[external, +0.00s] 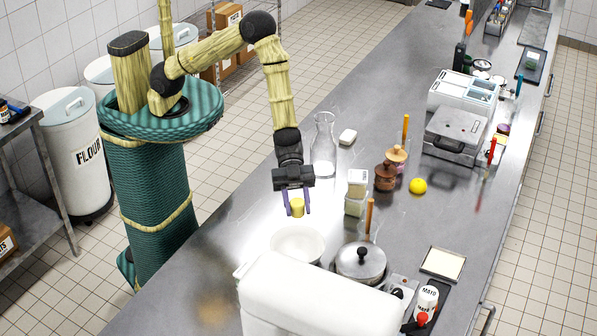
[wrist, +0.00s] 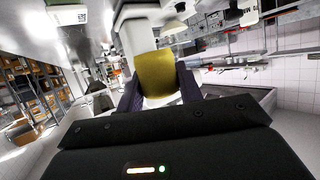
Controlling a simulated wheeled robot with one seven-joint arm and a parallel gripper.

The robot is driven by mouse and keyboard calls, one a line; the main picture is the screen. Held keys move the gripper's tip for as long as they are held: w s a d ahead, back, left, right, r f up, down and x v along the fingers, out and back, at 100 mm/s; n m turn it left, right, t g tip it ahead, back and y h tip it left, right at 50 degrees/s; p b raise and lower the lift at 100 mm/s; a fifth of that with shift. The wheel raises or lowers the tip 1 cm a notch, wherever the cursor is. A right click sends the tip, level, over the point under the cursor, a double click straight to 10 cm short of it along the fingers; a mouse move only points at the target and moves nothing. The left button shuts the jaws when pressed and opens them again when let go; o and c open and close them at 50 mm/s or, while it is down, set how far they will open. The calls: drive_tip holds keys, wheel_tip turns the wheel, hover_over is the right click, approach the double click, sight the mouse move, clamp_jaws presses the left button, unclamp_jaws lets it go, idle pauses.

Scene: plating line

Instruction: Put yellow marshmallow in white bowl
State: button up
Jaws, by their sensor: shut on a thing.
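The yellow marshmallow (external: 297,207) is a small yellow cylinder between the fingers of my gripper (external: 295,210). It shows large in the wrist view (wrist: 157,74), with a dark finger on each side of it. My gripper is shut on it and holds it above the counter, just behind the white bowl. The white bowl (external: 297,246) stands on the counter below the gripper in the external view, partly hidden by a white appliance in front. No contact between marshmallow and bowl shows.
The white appliance (external: 310,305) stands close in front of the bowl. A lidded steel pot (external: 361,262) is right of it. Stacked pale containers (external: 356,192), a glass carafe (external: 323,145) and a yellow ball (external: 418,186) stand farther back. The counter left of the bowl is clear.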

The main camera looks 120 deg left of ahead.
wheel_tip(320, 180, down, 2)
drive_tip(key=shift+f, duration=0.2)
drive_tip(key=shift+f, duration=0.1)
drive_tip(key=b, duration=0.7)
hover_over(298, 241)
drive_tip(key=w+d, duration=0.3)
drive_tip(key=d, duration=0.2)
drive_tip(key=shift+s+f, duration=0.15)
drive_tip(key=shift+f, duration=2.55)
drive_tip(key=shift+s+f, duration=0.1)
drive_tip(key=shift+f, duration=2.6)
drive_tip(key=o, duration=0.7)
